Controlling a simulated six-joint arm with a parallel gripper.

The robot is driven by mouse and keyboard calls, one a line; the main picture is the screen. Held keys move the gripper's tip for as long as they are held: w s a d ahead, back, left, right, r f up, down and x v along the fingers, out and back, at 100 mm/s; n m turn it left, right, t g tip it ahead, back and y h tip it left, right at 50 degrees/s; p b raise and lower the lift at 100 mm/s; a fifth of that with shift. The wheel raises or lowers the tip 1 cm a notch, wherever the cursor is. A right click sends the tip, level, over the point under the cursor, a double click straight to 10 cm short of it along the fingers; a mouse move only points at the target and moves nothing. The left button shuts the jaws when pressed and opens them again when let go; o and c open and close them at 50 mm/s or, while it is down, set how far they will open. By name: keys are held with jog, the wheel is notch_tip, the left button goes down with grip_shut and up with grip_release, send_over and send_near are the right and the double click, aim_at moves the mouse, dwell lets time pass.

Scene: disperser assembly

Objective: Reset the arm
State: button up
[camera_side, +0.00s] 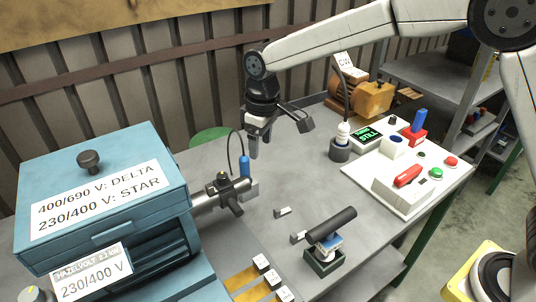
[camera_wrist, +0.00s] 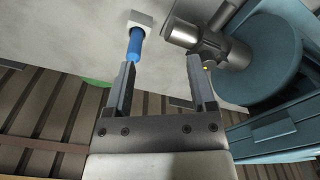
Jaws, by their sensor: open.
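My gripper (camera_side: 262,140) hangs above the back of the grey table, near the blue-capped probe (camera_side: 244,166), and points down. In the wrist view my gripper (camera_wrist: 160,85) has its two fingers well apart with nothing between them. The blue part (camera_wrist: 135,48) on a pale block shows just beyond the left fingertip; I cannot tell whether they touch. The metal shaft (camera_wrist: 182,32) of the blue motor shows beyond the right finger.
The blue motor box (camera_side: 100,190) fills the left. A black-handled tool (camera_side: 330,226) sits in a stand (camera_side: 324,262) at the front. A white control panel (camera_side: 400,205) with buttons lies right. A brown machine (camera_side: 372,98) stands behind. The table's middle is mostly clear.

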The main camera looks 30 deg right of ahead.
jog(key=s+d+f+m+t, duration=0.1)
jog(key=s+d+f+m, duration=0.2)
jog(key=s+d, duration=0.6)
jog(key=s+d+f+m, duration=0.3)
jog(key=s+d, duration=0.5)
jog(key=s, duration=0.3)
jog(key=shift+d+f+t, duration=0.4)
jog(key=shift+f, duration=0.1)
jog(key=shift+s, duration=0.1)
